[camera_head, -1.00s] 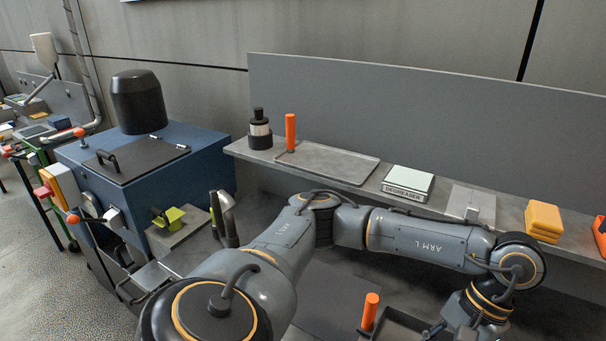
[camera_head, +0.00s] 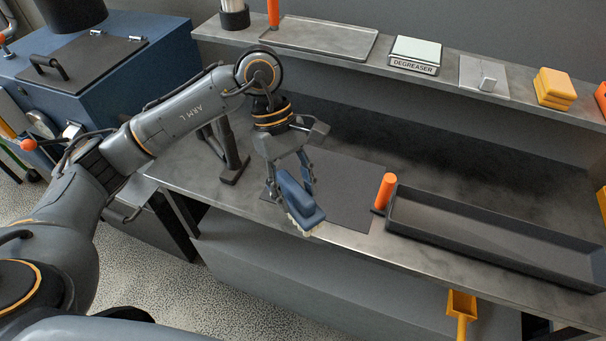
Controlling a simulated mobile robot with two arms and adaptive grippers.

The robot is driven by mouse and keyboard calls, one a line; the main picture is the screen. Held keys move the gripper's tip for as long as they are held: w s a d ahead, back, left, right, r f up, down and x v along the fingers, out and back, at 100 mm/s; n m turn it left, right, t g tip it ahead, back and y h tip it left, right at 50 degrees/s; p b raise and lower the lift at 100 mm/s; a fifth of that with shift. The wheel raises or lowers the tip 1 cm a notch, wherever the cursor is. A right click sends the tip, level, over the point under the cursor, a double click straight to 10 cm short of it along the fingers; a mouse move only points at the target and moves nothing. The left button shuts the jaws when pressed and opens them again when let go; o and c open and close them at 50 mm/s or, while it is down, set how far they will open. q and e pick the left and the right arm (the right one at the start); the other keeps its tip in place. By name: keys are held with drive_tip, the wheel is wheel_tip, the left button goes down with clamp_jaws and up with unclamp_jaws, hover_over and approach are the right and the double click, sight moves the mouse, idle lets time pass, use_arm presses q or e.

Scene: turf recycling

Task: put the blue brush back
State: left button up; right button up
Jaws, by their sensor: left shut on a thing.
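The blue brush (camera_head: 297,198) has a blue body and pale bristles facing down. My left gripper (camera_head: 294,187) is shut on it and holds it over the front part of the dark mat (camera_head: 345,190) on the bench. The brush looks raised above the bench, near its front edge; the exact gap cannot be told. My right gripper is not in view.
The shelf (camera_head: 325,72) behind holds a flat tray (camera_head: 320,40), the degreaser pad (camera_head: 416,50) and yellow sponges (camera_head: 554,88). A yellow scoop (camera_head: 461,308) hangs below the bench front.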

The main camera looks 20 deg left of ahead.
use_arm(q)
drive_tip(key=w+d+r+n+t+b, duration=0.2)
drive_tip(key=w+d+n+t+b, duration=0.25)
drive_tip(key=n, duration=1.05)
drive_tip(key=shift+t, duration=0.45)
drive_tip(key=w+a+f+p, duration=0.2)
drive_tip(key=w+f, duration=0.1)
drive_tip(key=w, duration=0.1)
drive_tip(key=w+a+f+p, duration=0.2)
drive_tip(key=w+f, duration=0.2)
drive_tip(key=w+a+f+p, duration=0.2)
drive_tip(key=w+f, duration=0.1)
drive_tip(key=w, duration=0.2)
drive_tip(key=shift+w+a+f, duration=0.1)
drive_tip(key=shift+a+f, duration=0.1)
drive_tip(key=shift+a, duration=0.15)
wheel_tip(320, 180, down, 2)
drive_tip(key=shift+f+p, duration=0.1)
drive_tip(key=shift+p, duration=0.8)
drive_tip(key=shift+f, duration=0.45)
drive_tip(key=o, duration=1.1)
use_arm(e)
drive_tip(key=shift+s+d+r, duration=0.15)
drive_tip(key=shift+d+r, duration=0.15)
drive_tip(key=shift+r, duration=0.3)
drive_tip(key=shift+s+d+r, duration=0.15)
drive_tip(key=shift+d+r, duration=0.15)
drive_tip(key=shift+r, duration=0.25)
